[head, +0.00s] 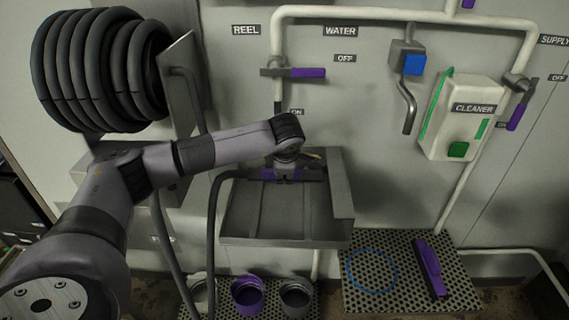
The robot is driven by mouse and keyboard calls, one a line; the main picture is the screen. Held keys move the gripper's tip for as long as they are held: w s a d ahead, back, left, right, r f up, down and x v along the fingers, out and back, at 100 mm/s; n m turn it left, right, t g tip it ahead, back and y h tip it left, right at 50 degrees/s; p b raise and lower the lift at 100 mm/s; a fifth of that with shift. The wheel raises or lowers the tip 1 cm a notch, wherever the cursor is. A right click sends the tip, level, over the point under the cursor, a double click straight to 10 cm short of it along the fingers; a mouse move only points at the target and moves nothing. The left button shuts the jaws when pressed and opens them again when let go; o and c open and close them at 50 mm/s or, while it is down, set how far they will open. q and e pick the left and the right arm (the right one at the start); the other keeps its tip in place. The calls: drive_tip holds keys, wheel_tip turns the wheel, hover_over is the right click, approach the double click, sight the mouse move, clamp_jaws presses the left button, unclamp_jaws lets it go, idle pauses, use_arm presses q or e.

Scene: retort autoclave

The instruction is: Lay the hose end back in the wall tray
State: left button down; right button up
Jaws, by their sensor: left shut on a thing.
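The wall tray (270,238) is a grey metal tray with raised sides, fixed to the wall in the middle of the head view. My left gripper (290,174) is over the back part of the tray, shut on the hose end (312,174). The hose end is a purple piece lying crosswise along the tray's back. The dark hose (214,200) curves up from below and joins it from the left. Whether the hose end touches the tray is unclear. The fingers are partly hidden by the wrist. My right gripper is not in view.
A hose reel (100,70) with thick black coils is at the upper left. A purple-handled water valve (305,72) is above the tray. A cleaner dispenser (461,118) hangs at right. Buckets (248,295) stand below. A perforated platform (400,290) holds a blue ring and a purple tool.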

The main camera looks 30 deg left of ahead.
use_arm(q)
drive_tip(key=f+b, duration=0.1)
drive_tip(key=f, duration=0.1)
drive_tip(key=f+b, duration=0.4)
drive_tip(key=f, duration=0.1)
drive_tip(key=shift+s+d, duration=0.3)
drive_tip(key=shift+s, duration=0.1)
drive_tip(key=shift+f+b, duration=0.6)
drive_tip(key=shift+f, duration=0.15)
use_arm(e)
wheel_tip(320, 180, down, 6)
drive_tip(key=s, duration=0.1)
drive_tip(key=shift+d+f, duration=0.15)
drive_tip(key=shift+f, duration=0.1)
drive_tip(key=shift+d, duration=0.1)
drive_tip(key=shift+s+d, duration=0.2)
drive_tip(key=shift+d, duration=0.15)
